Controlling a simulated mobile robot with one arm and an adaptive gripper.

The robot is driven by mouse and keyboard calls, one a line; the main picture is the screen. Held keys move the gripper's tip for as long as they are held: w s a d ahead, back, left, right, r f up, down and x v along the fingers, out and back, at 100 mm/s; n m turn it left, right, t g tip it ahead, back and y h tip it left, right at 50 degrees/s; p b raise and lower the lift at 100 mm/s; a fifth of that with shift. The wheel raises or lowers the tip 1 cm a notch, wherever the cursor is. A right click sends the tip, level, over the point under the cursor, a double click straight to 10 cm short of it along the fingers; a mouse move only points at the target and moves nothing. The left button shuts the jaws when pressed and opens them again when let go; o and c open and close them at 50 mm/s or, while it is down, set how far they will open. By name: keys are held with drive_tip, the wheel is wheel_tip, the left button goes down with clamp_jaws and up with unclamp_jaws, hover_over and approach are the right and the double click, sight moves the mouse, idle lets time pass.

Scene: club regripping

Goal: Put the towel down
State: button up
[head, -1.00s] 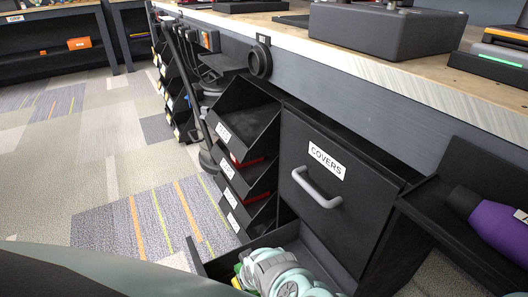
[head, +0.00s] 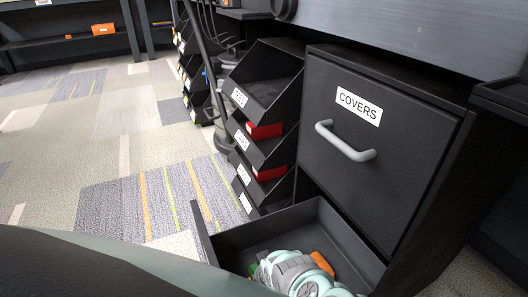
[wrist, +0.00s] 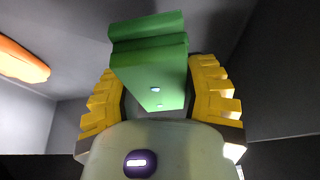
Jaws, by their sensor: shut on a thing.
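My gripper (wrist: 158,92) has its yellow ribbed fingers closed on both sides of a green folded towel (wrist: 148,62) in the wrist view. In the head view my wrist and gripper housing are over and partly within the open lower drawer (head: 215,237), under the cabinet front marked COVERS. A small bit of green (head: 252,269) shows at the left of my wrist there. The fingertips are hidden in the head view. I cannot tell whether the towel touches the drawer floor.
An orange object (head: 322,262) lies in the drawer to the right of my wrist; it also shows in the wrist view (wrist: 22,60). The COVERS door (head: 375,160) with its grey handle is shut above. Labelled black bins (head: 262,95) stand left. Carpet at left is clear.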

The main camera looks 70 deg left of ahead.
drive_tip(key=shift+f+b, duration=1.7)
drive_tip(key=shift+f, duration=0.6)
drive_tip(key=shift+f, duration=0.2)
drive_tip(key=o, duration=1)
drive_tip(key=shift+c, duration=0.2)
drive_tip(key=shift+r, duration=0.1)
drive_tip(key=shift+d+r+p, duration=0.1)
drive_tip(key=shift+r+p, duration=0.55)
drive_tip(key=p+v, duration=1.1)
drive_tip(key=p, duration=0.2)
